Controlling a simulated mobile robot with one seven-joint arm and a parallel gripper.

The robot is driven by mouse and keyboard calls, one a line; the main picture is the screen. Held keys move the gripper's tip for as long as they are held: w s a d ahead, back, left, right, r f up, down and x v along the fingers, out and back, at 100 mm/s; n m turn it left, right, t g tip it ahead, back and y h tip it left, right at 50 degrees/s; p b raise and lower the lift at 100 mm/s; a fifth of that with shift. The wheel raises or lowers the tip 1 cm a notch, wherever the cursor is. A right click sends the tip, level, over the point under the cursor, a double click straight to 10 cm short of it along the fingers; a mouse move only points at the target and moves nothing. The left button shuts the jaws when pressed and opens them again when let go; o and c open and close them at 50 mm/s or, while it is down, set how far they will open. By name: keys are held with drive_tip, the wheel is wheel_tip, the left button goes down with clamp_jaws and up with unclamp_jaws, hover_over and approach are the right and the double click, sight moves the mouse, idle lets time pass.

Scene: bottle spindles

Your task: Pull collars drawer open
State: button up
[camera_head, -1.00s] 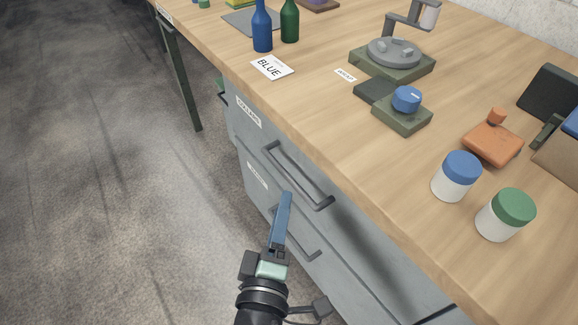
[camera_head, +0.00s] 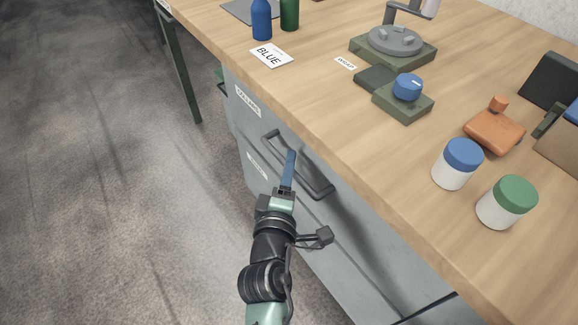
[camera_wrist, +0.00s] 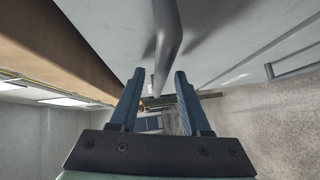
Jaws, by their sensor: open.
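The collars drawer (camera_head: 238,116) is the top drawer of the grey cabinet under the bench, with a "COLLARS" label (camera_head: 248,101). It looks shut. Its dark bar handle (camera_head: 312,183) runs along the front. My gripper (camera_head: 291,154) is at the handle in the head view, over its middle part. In the wrist view, the handle bar (camera_wrist: 167,40) comes down from the top between and beyond the two blue fingers of my gripper (camera_wrist: 159,75). The fingers are apart, and I see no clear contact with the bar.
A lower drawer with its own label (camera_head: 257,166) sits below. The wooden bench top (camera_head: 330,110) overhangs the drawers. On it stand a blue bottle (camera_head: 261,20), a blue-lidded jar (camera_head: 457,164) and a green-lidded jar (camera_head: 507,202). The floor (camera_head: 120,200) at left is clear.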

drive_tip(key=shift+w+d, duration=0.1)
drive_tip(key=shift+w, duration=0.4)
clamp_jaws()
drive_tip(key=shift+f, duration=0.1)
idle(1.1)
